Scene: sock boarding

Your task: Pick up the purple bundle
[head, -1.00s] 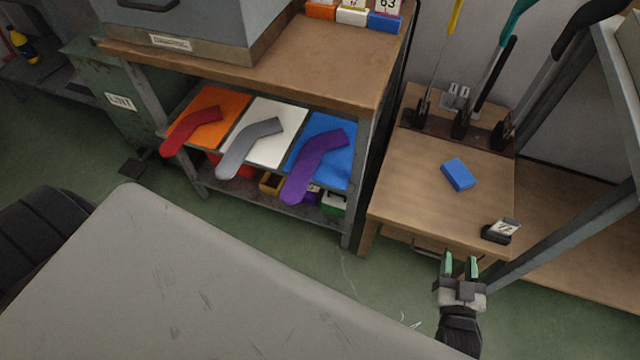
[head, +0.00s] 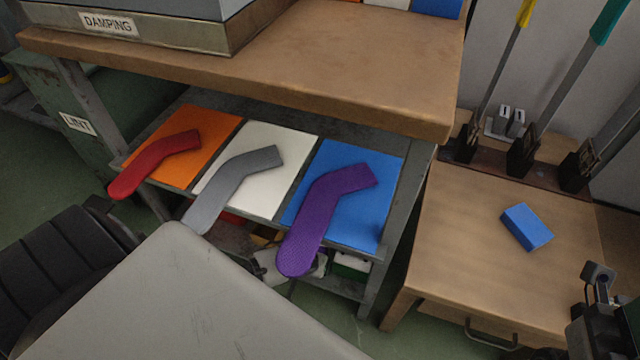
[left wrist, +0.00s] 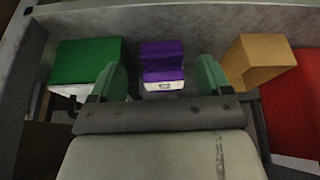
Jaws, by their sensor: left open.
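The purple bundle (left wrist: 162,60) shows in the left wrist view, with a white band on its near side. It lies ahead of my left gripper (left wrist: 162,80), roughly centred between the open green fingertips. I cannot tell whether the fingers have reached its sides. In the head view, the left gripper is mostly hidden under the shelf front, and the hanging purple sock (head: 318,215) covers the spot where the bundle lies.
In the left wrist view, a green item (left wrist: 85,62) stands left, a tan box (left wrist: 258,60) and a red item (left wrist: 295,105) right. Above, red (head: 152,165) and grey (head: 232,185) socks overhang the shelf too. A blue block (head: 526,227) lies on the right table.

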